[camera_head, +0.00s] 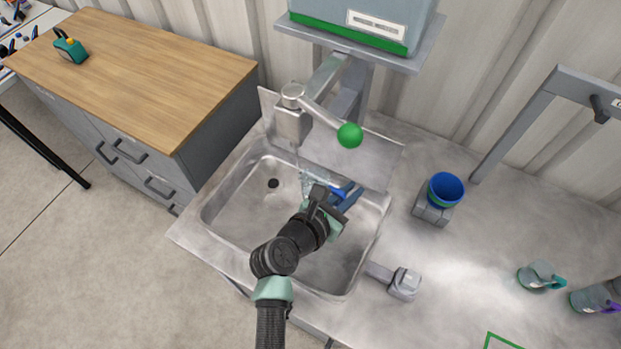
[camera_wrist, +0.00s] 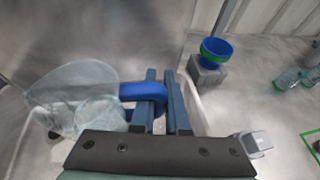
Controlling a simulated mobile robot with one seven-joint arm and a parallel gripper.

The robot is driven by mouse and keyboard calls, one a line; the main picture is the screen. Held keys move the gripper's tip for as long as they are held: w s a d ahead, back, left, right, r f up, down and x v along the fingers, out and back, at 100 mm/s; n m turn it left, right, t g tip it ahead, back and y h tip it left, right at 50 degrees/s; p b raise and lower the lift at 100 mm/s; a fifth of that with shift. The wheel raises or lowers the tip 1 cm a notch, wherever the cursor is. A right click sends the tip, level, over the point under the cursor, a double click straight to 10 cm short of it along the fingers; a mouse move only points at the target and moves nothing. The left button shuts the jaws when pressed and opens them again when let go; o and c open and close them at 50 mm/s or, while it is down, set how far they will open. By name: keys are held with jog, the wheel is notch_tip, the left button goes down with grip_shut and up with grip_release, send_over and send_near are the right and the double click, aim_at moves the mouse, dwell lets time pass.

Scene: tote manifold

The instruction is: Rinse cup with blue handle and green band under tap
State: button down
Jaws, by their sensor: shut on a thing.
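My gripper (camera_head: 345,195) is over the sink, its blue fingers (camera_wrist: 166,105) closed on the blue handle (camera_wrist: 143,92) of a clear cup. The cup body (camera_wrist: 75,95) shows at the left of the wrist view, lying tilted. In the head view the cup (camera_head: 316,182) is partly hidden by my gripper. I cannot make out its green band. The tap (camera_head: 292,115) stands at the sink's back left, and its lever ends in a green ball (camera_head: 350,135). A faint stream seems to fall from the tap beside or onto the cup; I cannot tell which.
The sink basin (camera_head: 225,215) surrounds my gripper with raised walls. A blue and green bowl (camera_head: 445,188) sits on a grey block to the right. A grey fixture (camera_head: 403,283) stands at the sink's right edge.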

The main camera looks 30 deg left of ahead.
jog(key=shift+s+d+p, duration=1.1)
jog(key=shift+s+d, duration=0.8)
jog(key=shift+d, duration=0.25)
jog(key=shift+r, duration=0.1)
jog(key=s+d+r+p, duration=0.3)
jog(key=r+p, duration=0.1)
jog(key=p, duration=0.1)
jog(key=shift+s+d+p, duration=0.15)
jog(key=shift+d+p, duration=0.2)
jog(key=shift+p, duration=0.05)
dwell(0.9)
jog(key=s+d+f+n+y+b, duration=0.1)
jog(key=s+f+n+y+b, duration=0.1)
jog(key=f+b, duration=0.6)
jog(key=shift+s+f+n+t+y+b, duration=0.3)
jog(key=shift+s+y+b, duration=0.2)
jog(key=shift+s+b, duration=0.4)
